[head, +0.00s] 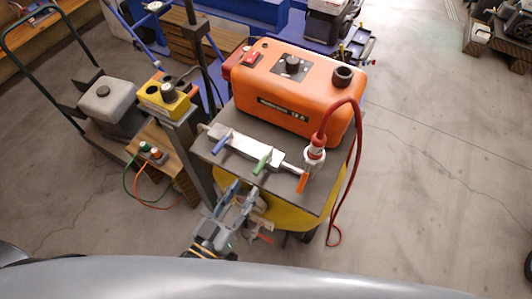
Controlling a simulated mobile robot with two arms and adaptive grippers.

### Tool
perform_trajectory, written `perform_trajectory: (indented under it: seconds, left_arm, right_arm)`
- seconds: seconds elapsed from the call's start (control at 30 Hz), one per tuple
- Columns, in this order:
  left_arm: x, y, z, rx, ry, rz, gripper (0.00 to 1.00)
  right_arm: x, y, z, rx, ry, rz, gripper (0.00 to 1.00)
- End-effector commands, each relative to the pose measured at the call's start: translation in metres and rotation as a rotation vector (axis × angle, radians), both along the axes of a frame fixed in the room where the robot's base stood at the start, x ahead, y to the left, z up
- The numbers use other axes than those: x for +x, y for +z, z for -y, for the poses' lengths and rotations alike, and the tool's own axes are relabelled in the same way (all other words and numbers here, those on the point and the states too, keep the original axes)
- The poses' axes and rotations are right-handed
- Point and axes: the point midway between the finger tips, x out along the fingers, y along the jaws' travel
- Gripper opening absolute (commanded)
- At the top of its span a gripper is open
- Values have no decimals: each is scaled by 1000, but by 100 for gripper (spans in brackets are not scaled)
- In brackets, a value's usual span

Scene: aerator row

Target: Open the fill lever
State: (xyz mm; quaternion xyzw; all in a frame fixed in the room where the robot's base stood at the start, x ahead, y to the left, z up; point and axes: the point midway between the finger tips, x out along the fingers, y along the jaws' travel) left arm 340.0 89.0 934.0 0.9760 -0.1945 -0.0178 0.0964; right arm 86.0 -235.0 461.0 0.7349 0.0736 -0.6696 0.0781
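A pale manifold bar (242,146) lies across the dark top plate of a cart. It carries a blue lever (222,139), a green lever (262,163) and, at its right end, an orange lever (303,183). No readable label shows which one is the fill lever. My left gripper (242,190) is at the plate's front edge, below the green lever in the picture. Its two fingers point toward the levers with a gap between them, and nothing shows in it. It appears apart from the levers. My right gripper is not in view.
An orange tank unit (300,92) stands behind the manifold. A red hose (357,150) loops from a white-and-red fitting (314,154) down the cart's right side. A yellow control box (163,100) on a post stands left. Open floor (440,170) lies right.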

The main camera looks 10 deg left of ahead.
Motion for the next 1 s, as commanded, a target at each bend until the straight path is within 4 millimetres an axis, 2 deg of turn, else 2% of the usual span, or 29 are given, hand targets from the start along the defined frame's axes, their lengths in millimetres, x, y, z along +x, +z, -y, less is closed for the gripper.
perform_trajectory:
  seconds: [0.3,0.5,0.7,1.0]
  left_arm:
    - [65,4,26,-1,0,2,37]
    - [94,2,39,0,0,0,37]
    - [108,1,45,1,0,-2,37]
    - [109,0,46,1,0,-3,37]
  right_arm:
    - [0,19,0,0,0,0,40]
    - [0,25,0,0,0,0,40]
    - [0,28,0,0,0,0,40]
    - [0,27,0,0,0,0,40]
